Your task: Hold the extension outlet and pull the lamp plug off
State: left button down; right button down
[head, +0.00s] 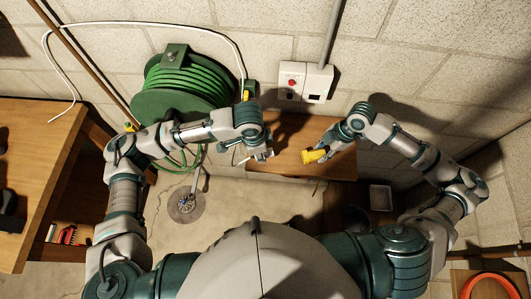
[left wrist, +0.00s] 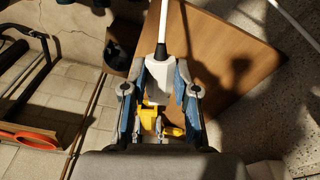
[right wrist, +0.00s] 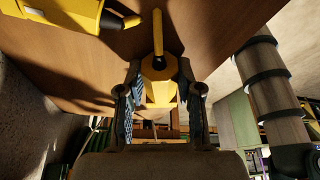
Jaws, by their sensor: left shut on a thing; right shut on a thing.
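My left gripper (head: 266,155) is shut on a white connector (left wrist: 161,62) with a white cord running out of it. My right gripper (head: 325,149) is shut on a yellow connector (right wrist: 158,76) with a yellow cord or stem (right wrist: 157,32). I cannot tell for sure which is the extension outlet and which the lamp plug. The grippers face each other over a wooden surface (head: 290,130), with a clear gap between them in the head view. The held faces are largely hidden by the fingers.
A second yellow thing (right wrist: 50,14) lies on the wood near my right gripper. A green hose reel (head: 185,85) stands at the left, with a white cord (head: 150,24) passing over it. A grey box with a red button (head: 291,82) is on the wall behind. A workbench (head: 35,150) stands far left.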

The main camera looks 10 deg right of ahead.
jog(key=c, duration=0.7)
grip_release()
jog(key=v, duration=1.2)
jog(key=shift+d+f, duration=0.1)
